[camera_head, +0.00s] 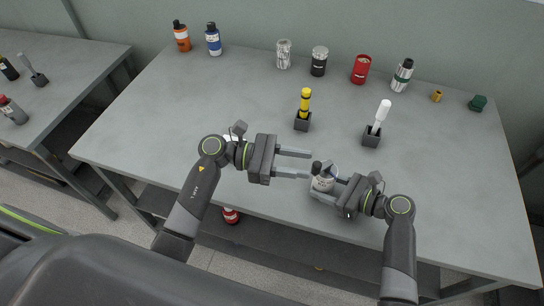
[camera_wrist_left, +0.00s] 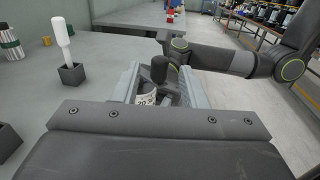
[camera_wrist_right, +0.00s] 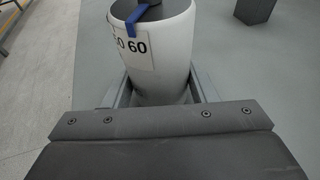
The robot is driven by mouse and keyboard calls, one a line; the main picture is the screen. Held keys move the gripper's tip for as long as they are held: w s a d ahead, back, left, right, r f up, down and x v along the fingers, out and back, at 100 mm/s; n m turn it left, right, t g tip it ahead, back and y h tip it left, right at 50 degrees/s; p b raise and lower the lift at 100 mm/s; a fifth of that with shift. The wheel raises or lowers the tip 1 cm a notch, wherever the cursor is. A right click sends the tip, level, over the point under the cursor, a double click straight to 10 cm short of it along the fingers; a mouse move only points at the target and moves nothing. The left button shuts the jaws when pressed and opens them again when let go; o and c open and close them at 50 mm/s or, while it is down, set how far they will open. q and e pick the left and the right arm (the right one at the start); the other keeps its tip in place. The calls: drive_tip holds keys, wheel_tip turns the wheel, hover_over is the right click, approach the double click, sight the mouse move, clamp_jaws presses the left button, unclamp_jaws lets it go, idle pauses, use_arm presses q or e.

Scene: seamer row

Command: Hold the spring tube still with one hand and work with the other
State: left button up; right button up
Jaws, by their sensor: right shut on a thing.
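The spring tube (camera_head: 324,184) is a white, open-topped cylinder near the table's front edge. In the right wrist view the tube (camera_wrist_right: 160,55) carries a label reading 60, a blue strip on its rim and a dark part in its mouth. My right gripper (camera_head: 322,190) is shut on the tube's sides. My left gripper (camera_head: 309,164) is open, its fingers pointing right at the tube's top. In the left wrist view a black knob (camera_wrist_left: 159,68) stands up from the tube, seen between the spread fingers; I cannot tell whether they touch it.
Behind stand a yellow-handled tool (camera_head: 305,100) and a white-handled tool (camera_head: 381,115) in dark square holders. Several bottles and cans, including a red can (camera_head: 361,69), line the back edge near the wall. The table's middle left is clear.

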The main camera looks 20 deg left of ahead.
use_arm(q)
drive_tip(key=s+a, duration=0.1)
drive_tip(key=a, duration=0.6)
drive_tip(key=shift+a, duration=0.4)
use_arm(e)
drive_tip(key=o, duration=0.8)
drive_tip(key=shift+o, duration=0.2)
